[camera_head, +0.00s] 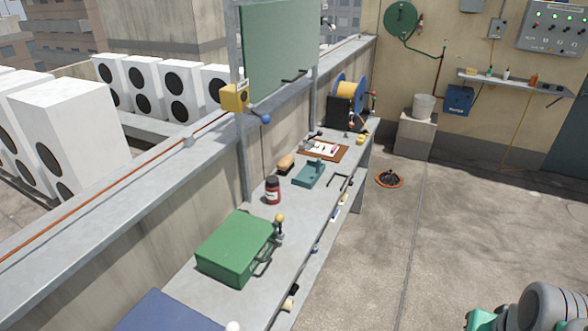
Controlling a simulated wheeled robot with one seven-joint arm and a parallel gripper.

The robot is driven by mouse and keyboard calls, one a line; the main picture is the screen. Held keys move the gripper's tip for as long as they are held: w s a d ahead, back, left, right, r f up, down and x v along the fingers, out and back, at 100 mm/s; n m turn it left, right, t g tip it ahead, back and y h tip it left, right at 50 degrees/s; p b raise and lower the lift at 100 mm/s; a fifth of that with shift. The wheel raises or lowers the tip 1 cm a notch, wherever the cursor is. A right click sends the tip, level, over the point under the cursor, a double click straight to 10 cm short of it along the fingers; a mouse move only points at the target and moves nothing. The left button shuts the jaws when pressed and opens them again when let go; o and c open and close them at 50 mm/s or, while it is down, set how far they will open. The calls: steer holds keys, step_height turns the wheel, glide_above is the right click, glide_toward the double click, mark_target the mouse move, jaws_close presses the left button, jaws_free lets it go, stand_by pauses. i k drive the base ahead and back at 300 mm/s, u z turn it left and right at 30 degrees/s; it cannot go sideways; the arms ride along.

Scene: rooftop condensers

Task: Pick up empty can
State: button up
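A small dark red can with a pale label (272,190) stands upright on the long grey workbench (225,208). Part of my own arm shows at the bottom right corner, well away from the can. The fingers of my gripper are not in the picture.
A green case (235,250) and a ball-topped item (279,225) stand nearer than the can.

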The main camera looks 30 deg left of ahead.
mark_target(272, 182)
steer(key=i, duration=3.15)
steer(key=u, duration=5.15)
steer(key=i, duration=0.5)
